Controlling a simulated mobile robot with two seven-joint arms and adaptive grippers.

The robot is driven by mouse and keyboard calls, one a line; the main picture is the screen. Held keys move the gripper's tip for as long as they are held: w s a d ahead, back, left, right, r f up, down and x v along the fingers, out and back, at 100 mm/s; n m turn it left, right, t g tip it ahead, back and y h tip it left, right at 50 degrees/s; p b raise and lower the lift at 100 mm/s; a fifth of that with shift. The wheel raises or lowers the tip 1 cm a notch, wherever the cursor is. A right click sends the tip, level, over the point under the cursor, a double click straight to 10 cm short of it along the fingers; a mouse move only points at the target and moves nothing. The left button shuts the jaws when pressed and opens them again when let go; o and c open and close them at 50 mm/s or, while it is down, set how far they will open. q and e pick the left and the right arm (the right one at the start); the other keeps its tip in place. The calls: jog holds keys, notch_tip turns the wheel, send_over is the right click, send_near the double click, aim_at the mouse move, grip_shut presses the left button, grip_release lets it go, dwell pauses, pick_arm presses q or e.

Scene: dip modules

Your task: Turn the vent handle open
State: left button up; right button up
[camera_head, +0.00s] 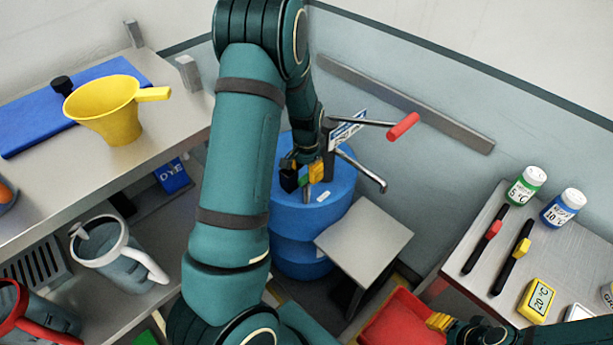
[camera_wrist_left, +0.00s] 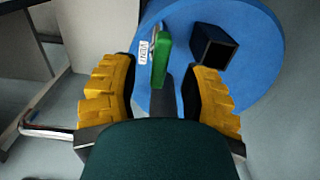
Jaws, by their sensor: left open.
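The vent handle (camera_wrist_left: 162,58) is a small green lever beside a white VENT label (camera_wrist_left: 143,47) on the blue drum top (camera_wrist_left: 262,45). The drum also shows in the head view (camera_head: 312,225), where my arm and gripper largely hide the handle. My left gripper (camera_wrist_left: 163,72) is open and empty above the drum. In the left wrist view the handle lies between its yellow fingers, touching neither as far as I can see. In the head view my left gripper (camera_head: 304,172) is over the drum's top. My right gripper (camera_head: 440,322) is partly visible at the lower right; its jaws are unclear.
A dark square post (camera_wrist_left: 213,45) rises close to the right finger. A metal crank with a red grip (camera_head: 403,126) stands above the drum. A grey square stool (camera_head: 365,235) stands right of the drum. A red bin (camera_head: 395,318) is near my right gripper.

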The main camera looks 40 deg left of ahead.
pick_arm(q)
jog(key=shift+f, duration=1.1)
grip_shut()
